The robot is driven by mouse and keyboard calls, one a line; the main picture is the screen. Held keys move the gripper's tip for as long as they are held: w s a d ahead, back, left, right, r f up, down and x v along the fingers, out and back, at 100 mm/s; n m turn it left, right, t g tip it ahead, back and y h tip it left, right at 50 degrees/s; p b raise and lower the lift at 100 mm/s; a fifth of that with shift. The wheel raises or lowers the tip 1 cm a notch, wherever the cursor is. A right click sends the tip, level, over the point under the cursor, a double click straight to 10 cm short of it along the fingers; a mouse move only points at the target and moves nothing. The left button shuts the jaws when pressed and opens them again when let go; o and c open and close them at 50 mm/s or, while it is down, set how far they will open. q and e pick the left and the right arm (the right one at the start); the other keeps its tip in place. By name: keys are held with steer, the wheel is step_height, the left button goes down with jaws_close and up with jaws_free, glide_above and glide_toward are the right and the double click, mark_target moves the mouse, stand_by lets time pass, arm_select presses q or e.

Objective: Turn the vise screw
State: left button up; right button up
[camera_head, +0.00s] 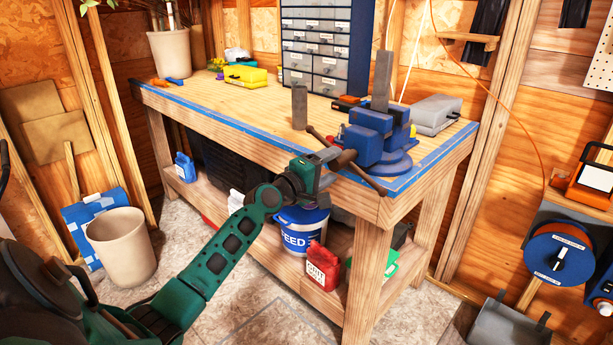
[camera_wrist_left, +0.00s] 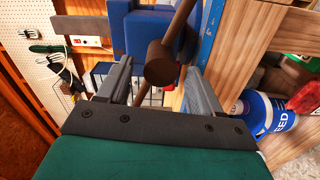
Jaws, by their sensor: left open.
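The blue vise (camera_head: 372,142) is mounted at the front right corner of the workbench. Its dark brown screw (camera_head: 343,160) faces the front of the bench, with a long handle bar (camera_head: 372,180) slanting across it. My left gripper (camera_head: 328,160) is at the screw's outer end. In the left wrist view the screw end (camera_wrist_left: 160,65) shows between the two spread fingers of the left gripper (camera_wrist_left: 158,82), with gaps on both sides. The handle bar (camera_wrist_left: 180,25) runs up and right there, beside the vise body (camera_wrist_left: 135,32). The right gripper is not in view.
The workbench (camera_head: 240,98) has a blue-edged front. A grey post (camera_head: 299,107) stands left of the vise; a grey case (camera_head: 436,114) lies right of it.

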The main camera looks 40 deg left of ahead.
arm_select(q)
steer(key=s, duration=0.8)
steer(key=shift+s+a, duration=0.35)
steer(key=s+d+f+m+g, duration=0.2)
steer(key=s+d+f+m, duration=0.3)
steer(key=f, duration=0.4)
steer(key=s+d+f+m+g, duration=0.3)
steer(key=s+d+f+m, duration=0.1)
steer(key=d+f, duration=0.4)
steer(key=s+d+f+m+g+h, duration=0.1)
steer(key=s+d+f+m+g, duration=0.1)
steer(key=s+d+f+m, duration=0.7)
steer(key=s+d, duration=0.1)
steer(key=s, duration=0.1)
steer(key=shift+s+d, duration=0.2)
steer(key=shift+s, duration=0.1)
